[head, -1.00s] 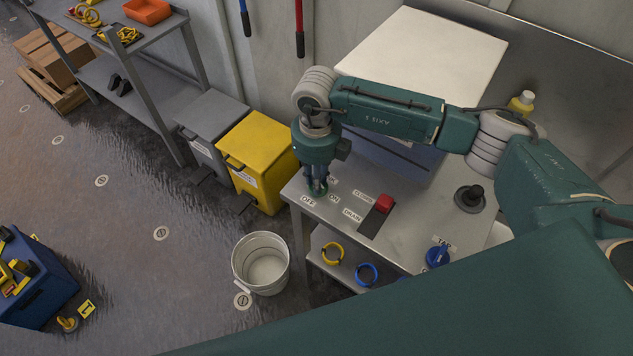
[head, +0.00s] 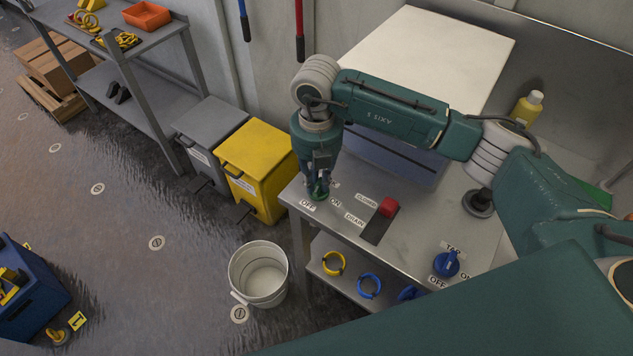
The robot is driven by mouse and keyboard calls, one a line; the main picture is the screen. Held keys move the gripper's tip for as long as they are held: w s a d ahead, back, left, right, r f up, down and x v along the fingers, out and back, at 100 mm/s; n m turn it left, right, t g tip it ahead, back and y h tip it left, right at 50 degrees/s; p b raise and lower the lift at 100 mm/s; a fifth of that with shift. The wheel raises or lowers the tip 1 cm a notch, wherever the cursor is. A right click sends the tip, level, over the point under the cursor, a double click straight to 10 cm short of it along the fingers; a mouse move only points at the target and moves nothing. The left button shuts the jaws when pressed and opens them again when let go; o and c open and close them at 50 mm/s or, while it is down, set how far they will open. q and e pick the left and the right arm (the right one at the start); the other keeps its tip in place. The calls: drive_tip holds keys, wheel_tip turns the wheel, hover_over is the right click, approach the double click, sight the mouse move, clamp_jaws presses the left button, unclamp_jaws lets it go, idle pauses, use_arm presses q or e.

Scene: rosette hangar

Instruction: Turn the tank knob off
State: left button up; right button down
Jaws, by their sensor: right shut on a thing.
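My right gripper (head: 318,190) points down at the near left corner of the steel bench (head: 405,235). It is shut on a small green knob (head: 319,196), mostly hidden by the fingers. An OFF label (head: 307,206) lies at the knob's lower left and an ON label (head: 336,203) at its right. The label behind it is covered by the gripper, so I cannot read its name. Which way the knob points is hidden too. My left gripper is not in view.
A blue tap knob (head: 446,263) with its own labels sits at the bench's front right. A red drain handle (head: 389,207) stands close right of the gripper. A white bucket (head: 258,274) is on the floor. A yellow bin (head: 257,165) stands left of the bench.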

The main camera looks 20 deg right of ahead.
sight(317, 184)
drive_tip(key=shift+m, duration=1.3)
drive_tip(key=shift+b, duration=0.3)
drive_tip(key=shift+w, duration=0.1)
drive_tip(key=c, duration=1.6)
unclamp_jaws()
wheel_tip(317, 184, up, 12)
drive_tip(key=shift+r, duration=0.1)
